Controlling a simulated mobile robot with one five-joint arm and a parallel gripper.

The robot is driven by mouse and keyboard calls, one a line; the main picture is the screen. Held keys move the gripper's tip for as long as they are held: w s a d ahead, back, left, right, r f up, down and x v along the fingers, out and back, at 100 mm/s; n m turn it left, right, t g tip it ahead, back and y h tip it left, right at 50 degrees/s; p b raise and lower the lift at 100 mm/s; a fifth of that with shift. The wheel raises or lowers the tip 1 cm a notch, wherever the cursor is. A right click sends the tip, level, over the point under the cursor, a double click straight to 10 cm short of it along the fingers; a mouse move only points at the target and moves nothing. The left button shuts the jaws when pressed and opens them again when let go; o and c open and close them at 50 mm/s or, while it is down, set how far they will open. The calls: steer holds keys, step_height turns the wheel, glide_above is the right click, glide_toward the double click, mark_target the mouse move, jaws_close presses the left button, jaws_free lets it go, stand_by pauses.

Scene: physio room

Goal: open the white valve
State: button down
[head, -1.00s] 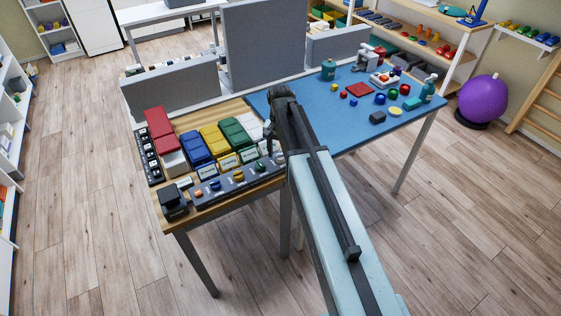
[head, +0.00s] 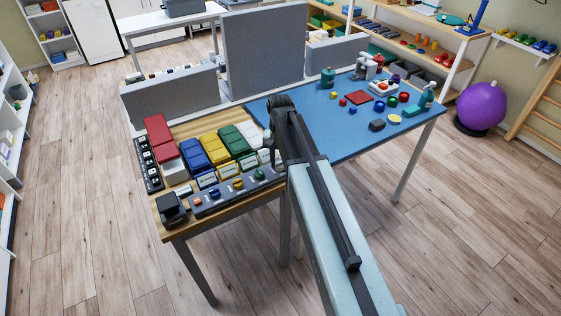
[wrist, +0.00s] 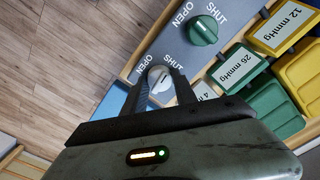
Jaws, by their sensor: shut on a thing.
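The white valve (wrist: 160,82) is a round knob on the grey valve panel (wrist: 172,42), with OPEN and SHUT printed beside it. My gripper (wrist: 162,74) is shut on the white valve in the wrist view, one dark finger on each side. I cannot tell for certain which word the knob's mark points to. In the head view my gripper (head: 266,143) is at the right end of the panel (head: 226,190), and my arm hides the white valve there.
The green valve (wrist: 203,31) is the neighbouring knob. Green (head: 236,142) and yellow (head: 215,146) bins with pressure labels stand behind the panel. A black box (head: 171,208) is at its left end. The blue table (head: 350,130) at right holds small objects.

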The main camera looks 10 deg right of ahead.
steer(key=n, duration=0.8)
steer(key=shift+n, duration=0.4)
steer(key=n, duration=0.4)
steer(key=shift+n, duration=1.8)
steer(key=c, duration=1)
jaws_free()
